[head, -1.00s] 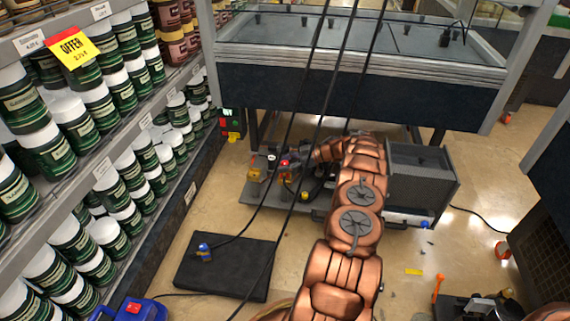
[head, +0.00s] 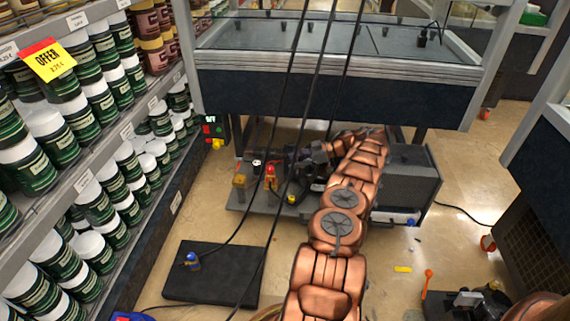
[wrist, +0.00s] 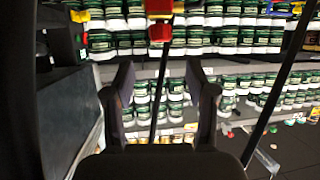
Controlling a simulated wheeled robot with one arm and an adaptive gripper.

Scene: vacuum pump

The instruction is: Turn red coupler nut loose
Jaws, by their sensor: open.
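The red coupler nut (head: 270,171) shows in the head view on a yellow-orange fitting, on the low grey platform under the big bench. In the wrist view, a red nut-like part (wrist: 160,33) sits at the top centre, with a black hose running down from it. My gripper (head: 297,161) is a dark shape just right of the red part in the head view. Its two fingers (wrist: 159,75) are apart in the wrist view, with the red part beyond their tips. Nothing is gripped. The hose crosses between the fingers in the picture; its depth is unclear.
Shelves of green jars (head: 95,205) stand along the left. Black hoses (head: 303,95) hang across the bench front. A grey box (head: 410,178) stands right of my arm. A black mat (head: 212,273) with a blue fitting lies on the floor. Small parts litter the floor at right.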

